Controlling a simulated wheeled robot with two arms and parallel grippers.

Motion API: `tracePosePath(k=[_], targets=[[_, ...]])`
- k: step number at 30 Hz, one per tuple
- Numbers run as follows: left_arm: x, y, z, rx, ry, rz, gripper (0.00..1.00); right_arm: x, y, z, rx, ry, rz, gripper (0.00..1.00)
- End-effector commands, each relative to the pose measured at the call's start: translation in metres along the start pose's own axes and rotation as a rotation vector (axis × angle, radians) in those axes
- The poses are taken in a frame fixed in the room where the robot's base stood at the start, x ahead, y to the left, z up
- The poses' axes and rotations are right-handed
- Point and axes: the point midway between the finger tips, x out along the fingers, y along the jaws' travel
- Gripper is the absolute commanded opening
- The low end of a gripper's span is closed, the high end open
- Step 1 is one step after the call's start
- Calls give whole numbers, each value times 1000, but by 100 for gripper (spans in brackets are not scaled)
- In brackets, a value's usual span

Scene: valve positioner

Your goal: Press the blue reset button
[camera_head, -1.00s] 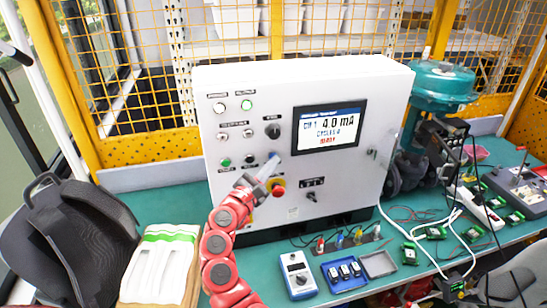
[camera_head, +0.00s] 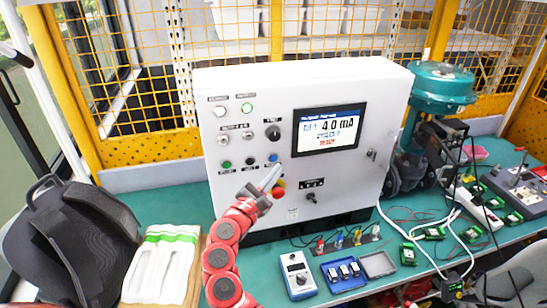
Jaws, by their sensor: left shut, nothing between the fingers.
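The blue reset button (camera_head: 273,158) is on the front of the white control box, at the right end of the lower button row. My left gripper (camera_head: 272,176) is at the end of the red arm, shut and empty. Its pale fingertips point up and right at the panel, just below the blue button. In this view a small gap shows between tips and button; the depth between them is hard to tell. The red and yellow emergency stop (camera_head: 278,193) is right behind the fingers and partly hidden by them. My right gripper is not in view.
The white control box (camera_head: 350,195) has a lit screen (camera_head: 329,128), a green button (camera_head: 227,164), a black button (camera_head: 250,161) and knobs. A blue meter (camera_head: 297,274) and small trays lie in front. A teal valve actuator (camera_head: 443,85) stands at the right.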

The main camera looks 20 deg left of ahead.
Motion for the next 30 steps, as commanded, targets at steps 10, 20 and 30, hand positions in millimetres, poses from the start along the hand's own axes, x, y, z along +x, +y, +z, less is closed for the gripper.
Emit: tracePosePath(k=[10,20,30], targets=[[-22,-16,17,-1,2,0,0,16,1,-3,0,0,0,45],[-26,-17,17,1,2,1,0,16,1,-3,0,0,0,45],[-25,-17,17,1,2,1,0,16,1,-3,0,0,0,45]])
